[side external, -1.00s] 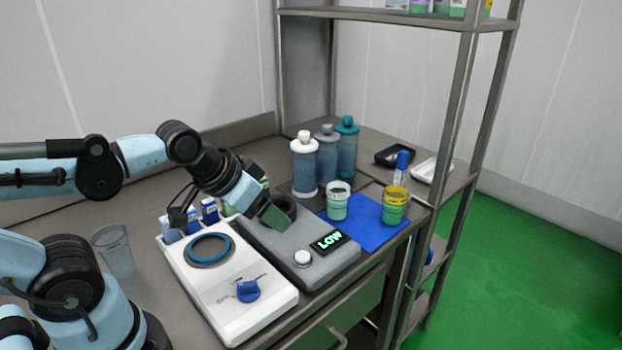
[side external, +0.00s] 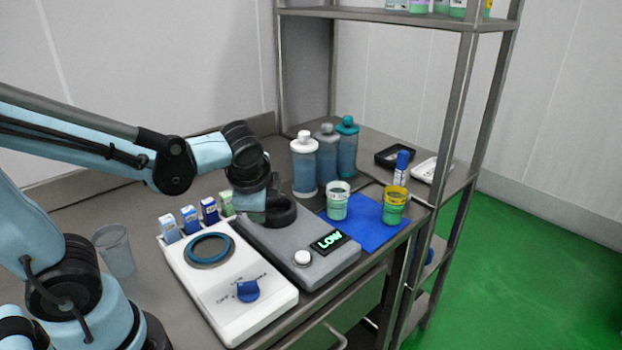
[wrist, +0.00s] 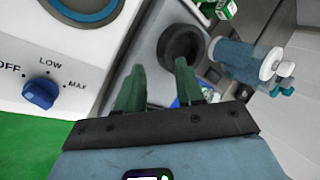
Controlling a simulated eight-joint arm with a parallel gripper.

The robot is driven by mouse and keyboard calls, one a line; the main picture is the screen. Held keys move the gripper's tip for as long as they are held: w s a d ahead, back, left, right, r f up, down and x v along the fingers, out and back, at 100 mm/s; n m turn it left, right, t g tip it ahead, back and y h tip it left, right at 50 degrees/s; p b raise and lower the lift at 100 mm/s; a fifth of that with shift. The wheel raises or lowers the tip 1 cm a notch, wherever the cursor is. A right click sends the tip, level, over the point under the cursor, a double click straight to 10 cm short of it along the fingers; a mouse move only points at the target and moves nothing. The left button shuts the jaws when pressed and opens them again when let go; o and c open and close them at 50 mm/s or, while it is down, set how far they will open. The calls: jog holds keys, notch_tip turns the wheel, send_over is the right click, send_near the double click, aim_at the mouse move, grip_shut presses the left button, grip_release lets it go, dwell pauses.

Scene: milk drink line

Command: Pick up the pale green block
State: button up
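The pale green block (side external: 227,204) is a small upright box with white on it. It stands at the right end of a row of small blue cartons (side external: 190,218) behind the white machine. In the wrist view, a green and white box (wrist: 226,9) shows at the top edge, beyond the fingers. My gripper (side external: 252,216) points down just right of the pale green block, beside the black ring (side external: 281,211) on the grey machine. In the wrist view, the two green fingers of my gripper (wrist: 160,68) are apart with nothing between them.
The white machine (side external: 222,290) has a blue ring and a blue dial. The grey machine (side external: 300,240) shows LOW. Several bottles (side external: 304,168) stand behind it. Two cups (side external: 337,203) stand on a blue mat (side external: 367,232). A clear cup (side external: 115,255) stands at left.

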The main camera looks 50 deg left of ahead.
aim_at(229, 195)
jog(key=a+m+y, duration=0.1)
jog(key=w+a+m+g+y, duration=0.1)
jog(key=m, duration=0.1)
jog(key=a+f+m+y, duration=0.1)
jog(key=y, duration=0.1)
jog(key=shift+w+m+g, duration=0.3)
jog(key=shift+w+m, duration=0.05)
jog(key=shift+m, duration=0.05)
jog(key=shift+w+a+m+g+y, duration=0.1)
jog(key=shift+a+m+g+y, duration=0.15)
jog(key=shift+m+y, duration=0.35)
jog(key=shift+w+a+m+g+y, duration=0.1)
jog(key=shift+a+m+g+y, duration=0.15)
jog(key=shift+m+y, duration=0.3)
jog(key=shift+s+a+f+m+g+y, duration=0.1)
jog(key=shift+m+g+y, duration=0.2)
jog(key=shift+m+y, duration=0.3)
jog(key=shift+s+a+f+m+g+y, duration=0.1)
jog(key=shift+m+g+y, duration=0.2)
jog(key=shift+m+y, duration=0.25)
jog(key=x, duration=0.6)
jog(key=shift+a+f, duration=0.1)
jog(key=shift+a, duration=0.1)
jog(key=shift+f+x, duration=0.2)
jog(key=shift+x, duration=2.55)
jog(key=shift+d, duration=0.15)
grip_shut()
